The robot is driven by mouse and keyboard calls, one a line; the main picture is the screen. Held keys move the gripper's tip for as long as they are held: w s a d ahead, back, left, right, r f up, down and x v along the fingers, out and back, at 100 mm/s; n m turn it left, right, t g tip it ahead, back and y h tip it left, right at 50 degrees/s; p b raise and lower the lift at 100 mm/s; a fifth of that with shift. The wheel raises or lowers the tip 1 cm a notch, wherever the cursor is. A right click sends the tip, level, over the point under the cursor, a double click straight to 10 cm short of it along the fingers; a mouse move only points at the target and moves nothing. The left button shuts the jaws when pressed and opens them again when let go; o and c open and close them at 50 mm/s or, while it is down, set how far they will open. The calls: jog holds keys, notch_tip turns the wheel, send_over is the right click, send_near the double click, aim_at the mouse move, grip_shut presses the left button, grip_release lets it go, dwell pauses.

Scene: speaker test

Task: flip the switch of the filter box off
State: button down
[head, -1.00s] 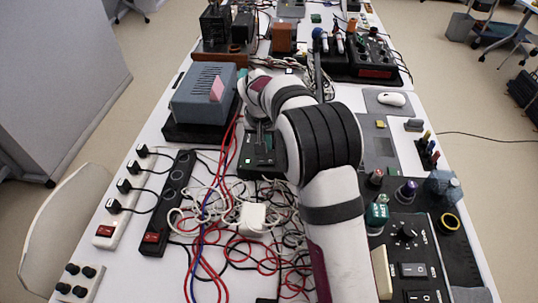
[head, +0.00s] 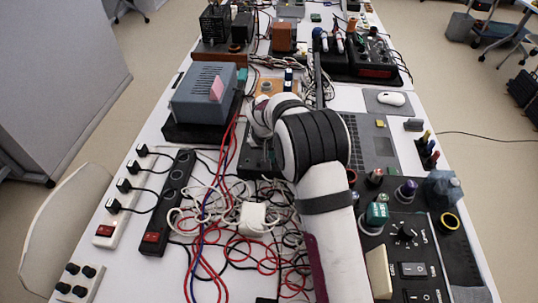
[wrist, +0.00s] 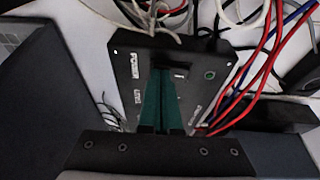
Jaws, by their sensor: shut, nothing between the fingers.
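A flat black box (wrist: 130,70) with small white labels lies under my gripper in the wrist view. I take it for the filter box, but its labels are too blurred to read surely. A green round spot (wrist: 210,75) shows on its right side. My gripper (wrist: 168,74) is shut and empty, its dark green fingers together over the middle of the box. The fingers hide part of the panel, and I cannot make out the switch or whether they touch it. In the head view the box (head: 248,160) is partly covered by my arm.
Tangled white, red and blue cables (head: 215,215) lie in front of the box. A grey-blue device (head: 203,98) with a pink note stands behind it to the left. A laptop (head: 372,145) lies to the right. A black power strip (head: 168,200) lies at the left.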

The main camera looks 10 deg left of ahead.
jog(key=shift+f, duration=0.1)
jog(key=shift+a+r, duration=0.2)
jog(key=shift+a, duration=0.6)
jog(key=shift+r, duration=0.3)
jog(key=w+v, duration=0.1)
jog(key=v, duration=1.2)
jog(key=shift+a+r, duration=0.2)
jog(key=shift+r, duration=0.1)
